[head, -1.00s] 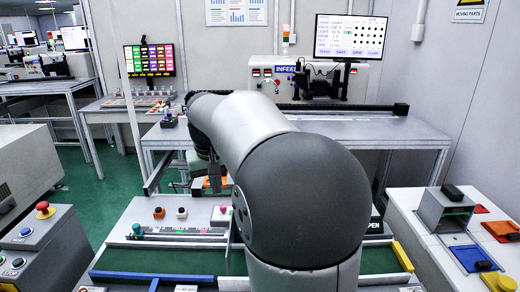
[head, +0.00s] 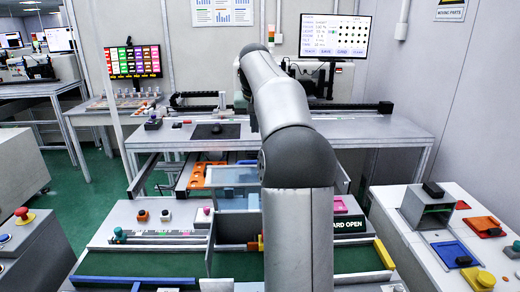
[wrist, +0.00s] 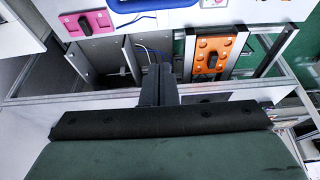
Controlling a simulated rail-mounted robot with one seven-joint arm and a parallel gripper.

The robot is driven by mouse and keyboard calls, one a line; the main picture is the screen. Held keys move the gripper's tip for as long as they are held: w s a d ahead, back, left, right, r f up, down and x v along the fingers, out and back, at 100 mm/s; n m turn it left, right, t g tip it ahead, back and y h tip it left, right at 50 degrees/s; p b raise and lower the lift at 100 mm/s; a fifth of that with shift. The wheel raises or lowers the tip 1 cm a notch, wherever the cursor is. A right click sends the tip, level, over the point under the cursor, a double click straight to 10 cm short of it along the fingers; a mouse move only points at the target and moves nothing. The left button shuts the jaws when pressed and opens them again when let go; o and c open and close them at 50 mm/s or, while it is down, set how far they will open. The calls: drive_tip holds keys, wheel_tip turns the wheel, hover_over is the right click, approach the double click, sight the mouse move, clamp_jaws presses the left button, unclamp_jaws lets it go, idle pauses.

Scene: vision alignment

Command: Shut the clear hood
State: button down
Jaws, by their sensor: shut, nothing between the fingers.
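The clear hood (head: 232,175) shows in the head view as a pale bluish see-through panel just left of my arm. It stands raised above the front bench, and its right side is hidden behind my arm. A black sign (head: 348,226) to its right reads "...ARD OPEN", its first letters hidden. My gripper (wrist: 158,85) shows in the wrist view with its dark fingers together and nothing between them. In the head view my arm reaches up and away over the back table, and the fingers cannot be made out there. I cannot clearly make out the hood in the wrist view.
An orange fixture (wrist: 213,52) and a pink fixture (wrist: 86,23) show in the wrist view. In the head view, the back table (head: 395,130) has a monitor (head: 334,37) behind it. A grey side bench (head: 395,215) with buttons and coloured trays stands at the right.

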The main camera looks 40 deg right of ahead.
wheel_tip(320, 180, down, 9)
drive_tip(key=shift+a, duration=0.25)
idle(0.5)
drive_tip(key=shift+s+f, duration=0.2)
